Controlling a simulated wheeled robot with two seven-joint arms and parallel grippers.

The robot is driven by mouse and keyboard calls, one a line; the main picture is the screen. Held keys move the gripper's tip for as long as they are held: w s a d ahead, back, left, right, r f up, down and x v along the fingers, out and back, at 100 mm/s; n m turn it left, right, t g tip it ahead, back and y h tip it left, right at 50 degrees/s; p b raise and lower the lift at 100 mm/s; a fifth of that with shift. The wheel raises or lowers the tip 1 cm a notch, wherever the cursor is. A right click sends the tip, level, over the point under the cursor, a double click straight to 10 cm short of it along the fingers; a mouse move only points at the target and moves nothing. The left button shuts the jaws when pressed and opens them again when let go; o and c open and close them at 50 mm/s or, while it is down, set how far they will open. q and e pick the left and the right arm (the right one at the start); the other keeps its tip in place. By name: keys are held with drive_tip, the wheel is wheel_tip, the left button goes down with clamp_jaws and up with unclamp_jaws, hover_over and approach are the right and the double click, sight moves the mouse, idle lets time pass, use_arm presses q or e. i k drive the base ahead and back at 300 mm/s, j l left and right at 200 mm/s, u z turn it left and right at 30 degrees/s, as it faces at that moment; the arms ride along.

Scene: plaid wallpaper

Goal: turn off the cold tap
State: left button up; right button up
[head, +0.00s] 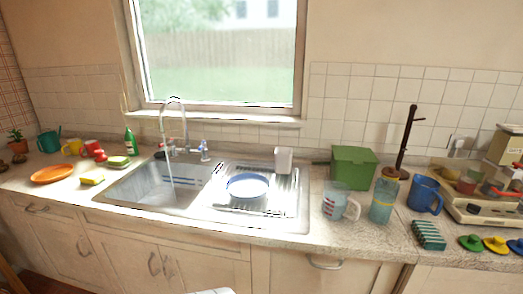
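The tap with the blue mark (204,150), which looks like the cold one, stands on the sink's back rim to the right of the spout. The tall curved chrome spout (184,125) rises behind the left basin. A stream of water (169,165) runs from it into the basin (140,192). A second, darker tap handle (160,154) is at the left of the spout, too small to make out well. Neither of my grippers shows; only a small pale piece, perhaps mine, is at the bottom edge.
A blue-rimmed bowl (248,186) and a pale cup (283,160) stand on the drainer at the right. A green bottle (130,141), sponge (92,180) and orange plate (53,174) are at the left.

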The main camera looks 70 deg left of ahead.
sight(204, 143)
drive_tip(key=u, duration=2.65)
drive_tip(key=i+j+z, duration=0.2)
drive_tip(key=i+z, duration=0.25)
drive_tip(key=i+j+z, duration=0.45)
drive_tip(key=k+l, duration=0.1)
